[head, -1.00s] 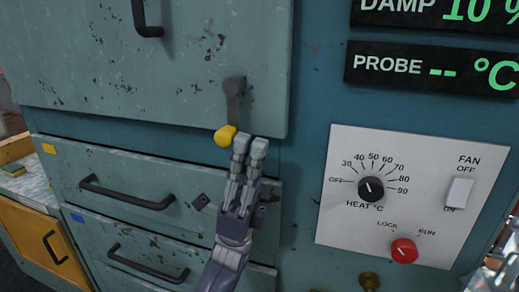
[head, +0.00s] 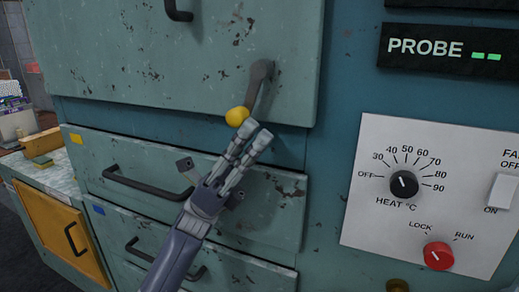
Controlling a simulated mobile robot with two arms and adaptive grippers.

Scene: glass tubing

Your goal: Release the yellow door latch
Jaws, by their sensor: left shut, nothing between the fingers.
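The door latch is a dark lever (head: 258,84) with a yellow knob (head: 237,117) at its lower end. It is mounted on the lower right of the worn grey-green upper door (head: 180,65). The lever tilts, with its knob down and to the left of its pivot. My left gripper (head: 257,135) is shut and empty. Its fingertips are just below and right of the knob, touching it or very close; I cannot tell which. My right gripper does not show.
Drawers with dark handles (head: 151,190) lie below the door. To the right is a white control panel (head: 375,225) with a black heat dial (head: 404,184) and a red lock/run knob (head: 438,256). A dark probe display (head: 450,48) is above it. An orange cabinet door (head: 65,235) is at lower left.

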